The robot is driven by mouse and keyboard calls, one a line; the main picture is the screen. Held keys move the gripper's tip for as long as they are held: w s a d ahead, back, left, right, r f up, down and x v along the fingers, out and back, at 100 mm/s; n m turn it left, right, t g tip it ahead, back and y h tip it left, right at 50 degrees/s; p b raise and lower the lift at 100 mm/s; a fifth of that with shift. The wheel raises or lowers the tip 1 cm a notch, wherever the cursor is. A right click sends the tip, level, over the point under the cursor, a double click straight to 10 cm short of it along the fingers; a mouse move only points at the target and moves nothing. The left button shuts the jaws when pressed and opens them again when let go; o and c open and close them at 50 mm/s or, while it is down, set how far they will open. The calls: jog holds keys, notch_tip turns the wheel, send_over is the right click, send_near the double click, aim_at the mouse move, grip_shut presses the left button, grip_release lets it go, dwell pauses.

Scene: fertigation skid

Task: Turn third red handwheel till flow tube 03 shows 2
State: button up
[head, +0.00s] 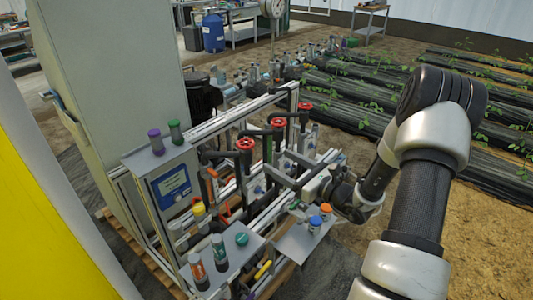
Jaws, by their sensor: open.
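Three red handwheels stand in a row on the skid's black pipework: a near one (244,144), a middle one (278,122) and a far one (304,106). No number shows on them, so I cannot tell which is counted third. My arm reaches in from the right, and my gripper (312,188) is low at the right side of the skid, below and right of the handwheels and apart from them. It is open; its fingers are small and partly lost among the fittings. I cannot make out flow tube 03 or its reading.
A panel with a blue label (172,186) and a grey cabinet (112,90) stand left. A front shelf (235,262) holds several capped bottles; a small plate (298,243) carries blue and orange caps. Aluminium rails (232,118) frame the pipework. Planted rows lie right.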

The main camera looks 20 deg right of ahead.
jog(key=v, duration=0.3)
jog(key=shift+s+d, duration=0.2)
jog(key=shift+s, duration=0.15)
dwell(1.7)
jog(key=s+a+r+n+g+y, duration=0.2)
jog(key=s+a+r+n+g, duration=0.2)
jog(key=a+n, duration=0.25)
jog(key=s+a+r+n+g+y, duration=0.1)
jog(key=s+a+r+n+g, duration=0.2)
jog(key=a+n+g, duration=0.3)
jog(key=s+a+r+n+g+h, duration=0.3)
jog(key=s+a+n+g+h, duration=0.15)
jog(key=s+n, duration=0.5)
jog(key=s+d+r+n+t+h, duration=0.5)
jog(key=s+d+r+n+h, duration=0.25)
jog(key=s, duration=0.25)
notch_tip(320, 180, up, 16)
jog(key=p, duration=1.6)
jog(key=shift+a+h, duration=0.25)
jog(key=shift+h, duration=0.15)
